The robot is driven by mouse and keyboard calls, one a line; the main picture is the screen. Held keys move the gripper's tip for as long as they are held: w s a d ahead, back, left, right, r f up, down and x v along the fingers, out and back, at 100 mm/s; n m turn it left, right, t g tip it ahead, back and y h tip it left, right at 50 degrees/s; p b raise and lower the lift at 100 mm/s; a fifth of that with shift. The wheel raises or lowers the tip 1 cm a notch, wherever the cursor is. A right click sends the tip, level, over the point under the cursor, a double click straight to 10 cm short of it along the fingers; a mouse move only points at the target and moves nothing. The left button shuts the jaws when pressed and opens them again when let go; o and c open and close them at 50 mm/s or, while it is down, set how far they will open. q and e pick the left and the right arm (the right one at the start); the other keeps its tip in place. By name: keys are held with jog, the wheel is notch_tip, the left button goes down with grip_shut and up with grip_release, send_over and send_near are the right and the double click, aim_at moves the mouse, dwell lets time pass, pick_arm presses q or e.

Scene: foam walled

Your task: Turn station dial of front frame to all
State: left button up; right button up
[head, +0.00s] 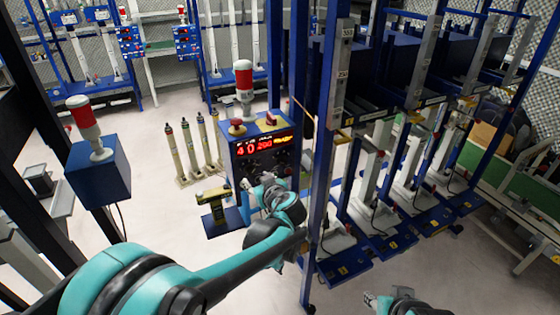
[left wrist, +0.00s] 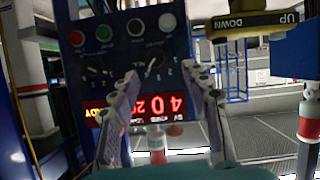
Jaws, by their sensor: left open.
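The blue control box (head: 262,139) of the front frame stands in the middle of the head view, with a lit red display (head: 265,145). My left gripper (head: 258,180) is at the lower part of its face. In the left wrist view the box (left wrist: 118,55) appears upside down, with two black dials. The dial near the "ALL" marking (left wrist: 155,62) lies roughly between the fingertips of my open left gripper (left wrist: 163,74). I cannot tell whether they touch it. The other dial (left wrist: 95,68) is to its left. My right gripper (head: 378,300) is low at the right, its jaws unclear.
A red and white signal lamp (head: 244,80) stands on the box. A blue upright post (head: 322,150) rises just right of my left arm. A yellow-topped UP/DOWN box (head: 213,196) is to its left. Another lamp box (head: 98,170) stands farther left. Bare floor lies between.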

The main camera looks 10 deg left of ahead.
aim_at(252, 172)
pick_arm(q)
jog(key=b+x, duration=0.1)
jog(key=x, duration=0.2)
jog(key=b+x, duration=0.1)
jog(key=x, duration=0.2)
jog(key=shift+w+d+f, duration=0.15)
jog(key=shift+w+d, duration=0.1)
jog(key=shift+w, duration=0.25)
jog(key=shift+w+a+f, duration=0.1)
jog(key=shift+w+a, duration=0.25)
jog(key=shift+w, duration=0.15)
grip_shut()
